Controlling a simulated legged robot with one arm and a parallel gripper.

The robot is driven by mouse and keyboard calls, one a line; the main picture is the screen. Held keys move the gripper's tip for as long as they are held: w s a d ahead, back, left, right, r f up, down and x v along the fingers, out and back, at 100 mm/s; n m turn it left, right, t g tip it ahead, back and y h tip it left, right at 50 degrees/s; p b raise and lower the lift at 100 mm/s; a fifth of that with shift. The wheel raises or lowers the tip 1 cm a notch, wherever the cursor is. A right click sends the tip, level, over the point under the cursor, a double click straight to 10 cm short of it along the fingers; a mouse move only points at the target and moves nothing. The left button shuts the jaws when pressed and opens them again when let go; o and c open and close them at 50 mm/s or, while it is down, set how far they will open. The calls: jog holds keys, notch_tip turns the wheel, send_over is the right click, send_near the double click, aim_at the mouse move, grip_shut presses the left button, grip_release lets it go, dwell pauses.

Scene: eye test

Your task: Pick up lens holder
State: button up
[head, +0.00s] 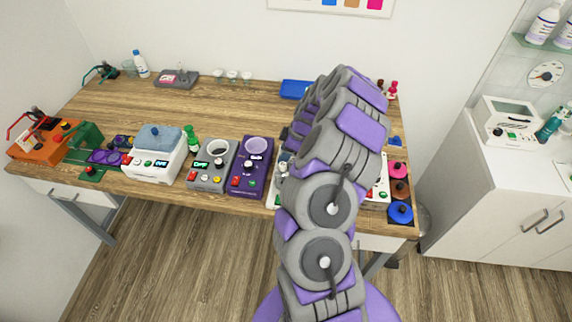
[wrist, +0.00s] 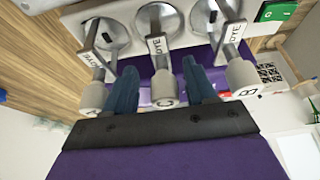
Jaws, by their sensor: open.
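I cannot tell for certain which thing is the lens holder. A purple frame with two round openings (head: 106,157) lies on the left part of the table in the head view and may be it. My gripper (wrist: 160,70) is open in the wrist view, with two blue fingers apart. Between and near the fingers are three grey levers with labels and round knobs; the middle knob (wrist: 164,90) is between the fingers, and I cannot tell if they touch it. In the head view my arm hides the gripper.
The levers sit on a pale device (wrist: 75,16) with round metal discs. In the head view a white machine (head: 152,160), a grey device (head: 212,172) and a purple device (head: 250,170) line the table's front. Coloured discs (head: 400,212) stand at the right.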

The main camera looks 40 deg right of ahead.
jog(key=shift+d+f, duration=0.15)
jog(key=shift+d, duration=0.15)
jog(key=shift+a, duration=0.65)
jog(key=c, duration=0.3)
jog(key=shift+a+r, duration=0.15)
jog(key=shift+r, duration=0.05)
jog(key=c, duration=0.4)
jog(key=shift+d, duration=0.2)
jog(key=shift+c, duration=1.3)
jog(key=shift+d+f, duration=0.15)
jog(key=shift+d, duration=0.15)
grip_shut()
